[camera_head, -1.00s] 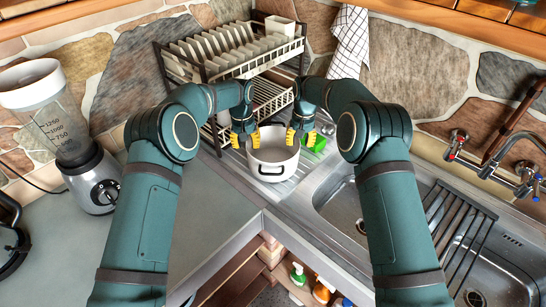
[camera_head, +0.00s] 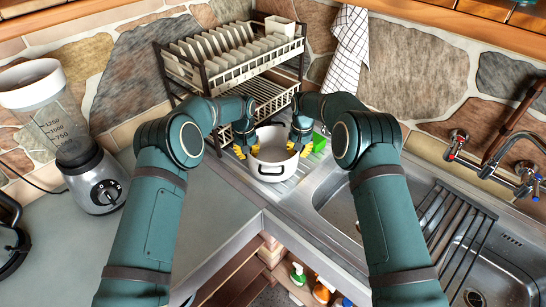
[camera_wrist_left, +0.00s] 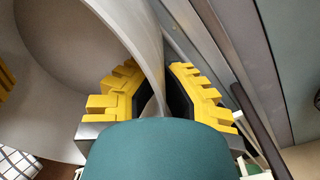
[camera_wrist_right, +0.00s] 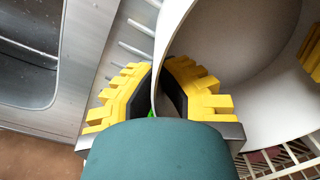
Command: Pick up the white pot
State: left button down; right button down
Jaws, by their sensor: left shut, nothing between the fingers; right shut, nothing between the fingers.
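The white pot (camera_head: 272,172) stands upright on the ribbed metal drainboard, with a dark handle at its front. My left gripper (camera_head: 246,148) is at the left side of its rim and my right gripper (camera_head: 301,147) at the right side. In the left wrist view, the pot wall (camera_wrist_left: 55,55) runs up to the yellow fingers (camera_wrist_left: 152,82), its rim passing along the gap. In the right wrist view, the pot wall (camera_wrist_right: 225,65) likewise meets the fingers (camera_wrist_right: 162,78). The fingertips are partly hidden.
A dish rack (camera_head: 235,50) with plates stands close behind the pot. A green item (camera_head: 319,142) is just right of it. The sink (camera_head: 345,205) lies to the right, a blender (camera_head: 85,160) to the left. The grey counter (camera_head: 215,210) at front left is clear.

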dwell(0.5)
